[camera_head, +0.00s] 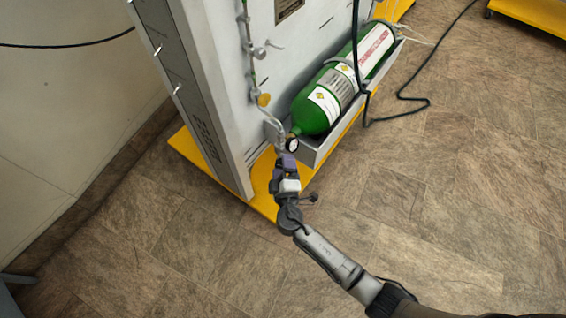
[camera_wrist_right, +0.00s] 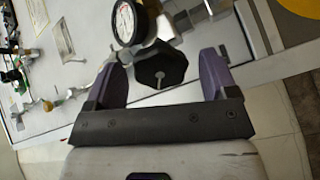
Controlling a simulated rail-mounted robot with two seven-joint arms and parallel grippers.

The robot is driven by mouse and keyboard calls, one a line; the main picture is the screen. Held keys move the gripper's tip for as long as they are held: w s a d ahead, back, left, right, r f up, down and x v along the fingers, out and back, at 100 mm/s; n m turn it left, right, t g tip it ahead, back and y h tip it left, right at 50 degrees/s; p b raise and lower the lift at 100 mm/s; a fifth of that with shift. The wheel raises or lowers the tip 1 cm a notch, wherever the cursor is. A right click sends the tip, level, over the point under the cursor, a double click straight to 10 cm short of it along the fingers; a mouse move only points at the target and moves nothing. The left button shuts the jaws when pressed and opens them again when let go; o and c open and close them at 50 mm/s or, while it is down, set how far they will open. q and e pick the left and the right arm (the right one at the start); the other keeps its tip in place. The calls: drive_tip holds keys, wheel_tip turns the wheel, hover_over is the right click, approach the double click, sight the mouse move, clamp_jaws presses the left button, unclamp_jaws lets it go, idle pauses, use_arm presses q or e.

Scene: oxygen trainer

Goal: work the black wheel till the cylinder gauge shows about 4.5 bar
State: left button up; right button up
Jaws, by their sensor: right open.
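The black wheel (camera_wrist_right: 160,68) shows in the right wrist view as a lobed knob, lying between the spread purple fingers of my right gripper (camera_wrist_right: 165,80). Clear gaps show on both sides of the wheel. The cylinder gauge (camera_wrist_right: 127,20), round with a white face and black rim, sits just above the wheel; its reading is too small to tell. In the head view the gauge (camera_head: 292,144) is at the neck of the green cylinder (camera_head: 312,108), and my right gripper (camera_head: 286,158) is just below it, hiding the wheel. My left gripper is not in view.
The cylinder lies in a grey tray (camera_head: 318,152) beside the grey panel (camera_head: 225,70), above a yellow base (camera_head: 262,190). A dark hose (camera_head: 400,118) hangs down and loops on the floor. The tiled floor at right (camera_head: 470,200) is free.

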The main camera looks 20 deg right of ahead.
drive_tip(key=p+v, duration=0.2)
drive_tip(key=v, duration=1)
drive_tip(key=shift+s+p, duration=0.35)
drive_tip(key=shift+a, duration=0.15)
idle(1.3)
idle(5.0)
